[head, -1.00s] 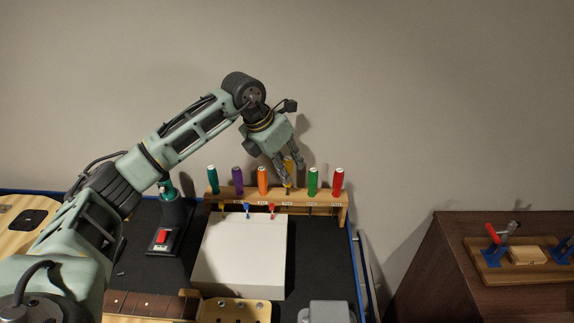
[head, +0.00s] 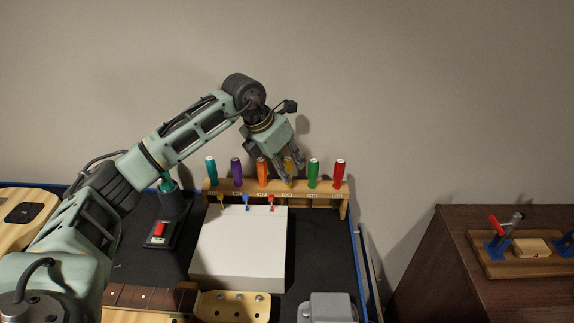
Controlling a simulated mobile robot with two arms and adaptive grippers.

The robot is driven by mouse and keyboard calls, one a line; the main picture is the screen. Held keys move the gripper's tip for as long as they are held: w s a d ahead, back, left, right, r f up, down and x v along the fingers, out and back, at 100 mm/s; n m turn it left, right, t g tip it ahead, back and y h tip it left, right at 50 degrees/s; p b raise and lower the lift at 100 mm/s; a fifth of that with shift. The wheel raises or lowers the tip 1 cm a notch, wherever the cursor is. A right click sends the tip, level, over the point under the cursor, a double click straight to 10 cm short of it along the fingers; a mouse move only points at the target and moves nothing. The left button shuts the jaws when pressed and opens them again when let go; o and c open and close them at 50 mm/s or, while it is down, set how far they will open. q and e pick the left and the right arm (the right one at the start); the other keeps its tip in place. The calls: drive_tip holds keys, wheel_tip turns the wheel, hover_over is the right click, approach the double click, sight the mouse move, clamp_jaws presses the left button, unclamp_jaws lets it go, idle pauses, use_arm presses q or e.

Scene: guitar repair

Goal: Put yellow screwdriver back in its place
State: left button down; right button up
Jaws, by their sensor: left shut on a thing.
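The yellow screwdriver (head: 289,165) shows by its yellow handle between the fingers of my left gripper (head: 287,178), which is shut on it. It is upright at the wooden screwdriver rack (head: 325,194), in line with the other handles, between the orange screwdriver (head: 262,172) and the green screwdriver (head: 313,173). The fingers hide part of the handle, and I cannot tell how deep the screwdriver sits in the rack. My right gripper is not in view.
Teal (head: 211,171), purple (head: 236,172) and red (head: 339,173) screwdrivers also stand in the rack. A white box (head: 238,250) stands in front of it. A guitar neck (head: 145,299) lies at the front. A dark cabinet (head: 440,270) stands to the right.

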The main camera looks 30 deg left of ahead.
use_arm(q)
drive_tip(key=c, duration=1.6)
unclamp_jaws()
drive_tip(key=shift+o, duration=0.2)
drive_tip(key=v, duration=1.2)
